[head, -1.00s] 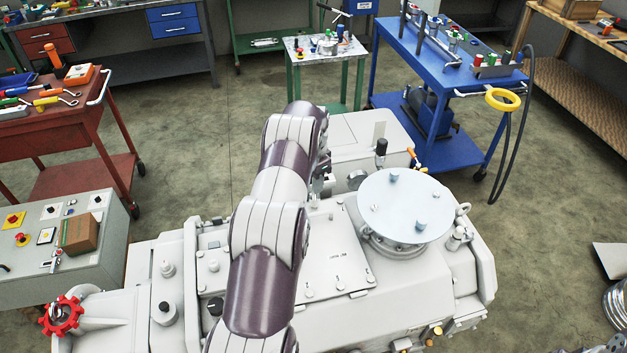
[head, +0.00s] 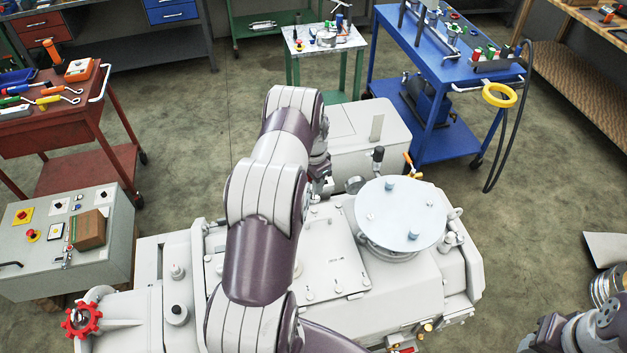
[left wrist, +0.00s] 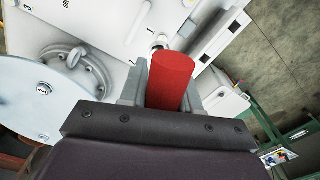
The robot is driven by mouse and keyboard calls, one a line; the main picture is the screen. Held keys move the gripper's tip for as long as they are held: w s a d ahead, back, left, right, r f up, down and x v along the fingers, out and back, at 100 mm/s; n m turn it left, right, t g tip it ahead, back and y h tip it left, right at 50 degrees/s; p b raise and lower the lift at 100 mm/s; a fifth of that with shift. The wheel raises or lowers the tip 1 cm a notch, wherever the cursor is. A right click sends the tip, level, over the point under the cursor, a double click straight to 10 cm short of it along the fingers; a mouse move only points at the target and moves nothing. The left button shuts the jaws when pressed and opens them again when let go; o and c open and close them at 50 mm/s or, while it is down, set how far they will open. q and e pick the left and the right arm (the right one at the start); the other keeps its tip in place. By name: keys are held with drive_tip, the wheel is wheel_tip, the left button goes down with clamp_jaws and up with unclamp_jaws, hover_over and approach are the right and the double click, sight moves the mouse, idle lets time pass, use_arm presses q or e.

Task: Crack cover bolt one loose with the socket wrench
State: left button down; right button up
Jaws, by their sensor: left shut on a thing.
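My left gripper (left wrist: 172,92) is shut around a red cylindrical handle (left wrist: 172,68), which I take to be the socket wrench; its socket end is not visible. Beyond the handle is the pale cover plate (left wrist: 105,25), marked with small numbers. A bolt (left wrist: 161,40) shows by the number 1, just past the handle; whether the wrench touches it I cannot tell. In the head view my left arm crosses the machine and largely hides the gripper (head: 320,172). The cover plate (head: 330,258) there has small bolts along its edges.
A round metal lid (head: 400,212) with blue bolts stands right of the cover plate. A red handwheel (head: 82,320) is at the machine's lower left. A control box (head: 60,240), red cart (head: 80,125) and blue cart (head: 440,60) stand around, with open floor between.

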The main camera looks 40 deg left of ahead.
use_arm(q)
drive_tip(key=f, duration=0.1)
drive_tip(key=f+b, duration=0.1)
drive_tip(key=w+a+f+b, duration=0.1)
drive_tip(key=shift+f, duration=0.2)
drive_tip(key=b, duration=0.1)
drive_tip(key=f+b, duration=0.2)
drive_tip(key=shift+s+d+f, duration=0.2)
drive_tip(key=shift+s+d, duration=0.1)
drive_tip(key=shift+w+a+f, duration=0.2)
drive_tip(key=shift+f, duration=0.05)
use_arm(e)
drive_tip(key=f, duration=0.3)
drive_tip(key=w+f, duration=0.1)
drive_tip(key=f, duration=0.1)
drive_tip(key=shift+a+f, duration=0.2)
drive_tip(key=shift+a, duration=0.2)
use_arm(q)
drive_tip(key=shift+s+d+r, duration=0.1)
drive_tip(key=shift+d+r, duration=0.05)
use_arm(e)
drive_tip(key=shift+s+d, duration=0.1)
drive_tip(key=shift+f, duration=0.2)
use_arm(q)
drive_tip(key=shift+b, duration=0.3)
use_arm(e)
drive_tip(key=shift+f, duration=0.15)
